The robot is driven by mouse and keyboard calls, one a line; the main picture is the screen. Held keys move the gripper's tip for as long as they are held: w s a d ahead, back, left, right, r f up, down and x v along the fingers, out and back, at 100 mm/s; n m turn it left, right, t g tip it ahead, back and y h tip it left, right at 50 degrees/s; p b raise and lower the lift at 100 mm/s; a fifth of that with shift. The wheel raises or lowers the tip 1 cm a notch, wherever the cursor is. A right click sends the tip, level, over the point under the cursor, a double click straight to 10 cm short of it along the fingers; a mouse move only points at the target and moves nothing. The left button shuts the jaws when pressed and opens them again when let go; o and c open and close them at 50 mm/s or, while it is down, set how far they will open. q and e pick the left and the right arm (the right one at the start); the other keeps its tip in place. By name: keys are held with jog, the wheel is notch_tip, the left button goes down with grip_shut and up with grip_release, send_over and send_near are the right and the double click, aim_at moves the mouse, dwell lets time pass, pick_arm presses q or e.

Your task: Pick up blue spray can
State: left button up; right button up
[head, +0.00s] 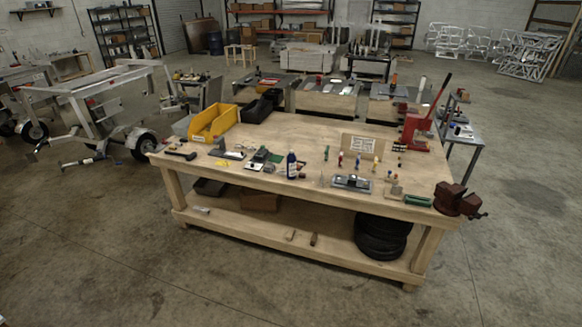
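A small dark blue can or bottle with a pale label (292,164) stands upright on the wooden workbench (270,135), near the middle of its front edge. It is the only blue can I can make out, and it is too small to tell its nozzle. Neither of my grippers shows in the head view, and nothing is seen touching the can.
A yellow bin (212,122) stands at the bench's left, a red press (415,132) at its right, and a dark red vise (455,198) at its right corner. Small parts lie around the can. Tires (381,236) sit on the lower shelf. The floor in front is clear.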

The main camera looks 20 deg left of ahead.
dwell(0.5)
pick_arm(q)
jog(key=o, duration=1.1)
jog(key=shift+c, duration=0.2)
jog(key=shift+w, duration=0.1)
